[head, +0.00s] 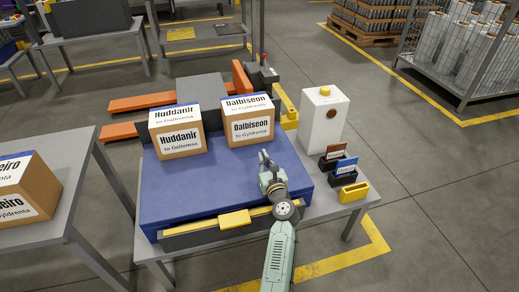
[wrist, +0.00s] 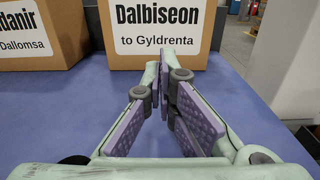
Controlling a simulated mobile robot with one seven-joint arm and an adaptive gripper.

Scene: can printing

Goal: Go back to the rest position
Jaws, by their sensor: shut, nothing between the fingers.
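My gripper (head: 264,156) is shut and empty above the blue surface (head: 180,200) of the table. In the wrist view its two fingers (wrist: 162,95) come together at the tips, in front of the lower edge of a cardboard box (wrist: 155,40) labelled "Dalbiseon to Gyldrenta". I cannot tell whether the fingertips touch that box. In the head view the box (head: 250,128) stands behind my gripper. My arm reaches in from the bottom of the head view.
A box labelled "Huddanir" (head: 178,142) stands left of the Dalbiseon box. On the right are a white container (head: 322,118) and small holders with cards (head: 346,168), one yellow (head: 354,192). A yellow block (head: 234,219) is at the front edge. Another table (head: 62,225) is left.

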